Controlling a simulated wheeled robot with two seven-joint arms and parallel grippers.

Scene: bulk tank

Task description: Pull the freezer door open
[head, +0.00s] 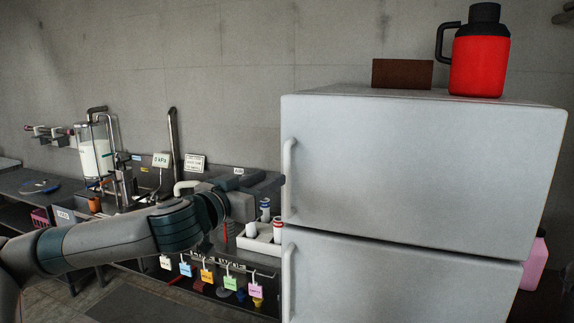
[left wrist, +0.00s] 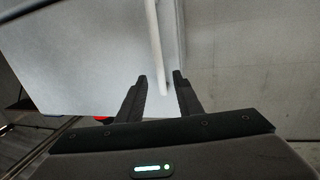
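The white fridge-freezer stands at the right in the head view. Its upper door (head: 400,165), the freezer door, looks shut, with a vertical handle (head: 289,165) along its left edge. A lower door (head: 400,275) is below it, also shut. My left gripper (head: 277,182) is beside the upper handle, at its left. In the left wrist view, my left gripper (left wrist: 161,76) is open, and the pale handle (left wrist: 156,45) runs down into the space between its fingers. Gaps show on both sides of the handle. My right gripper is in neither view.
A red jug (head: 480,62) and a brown box (head: 402,74) stand on top of the fridge. A dark counter with a sink, a clear tank (head: 95,150) and a white rack (head: 258,243) lies left of it. A pink container (head: 536,262) is at the right.

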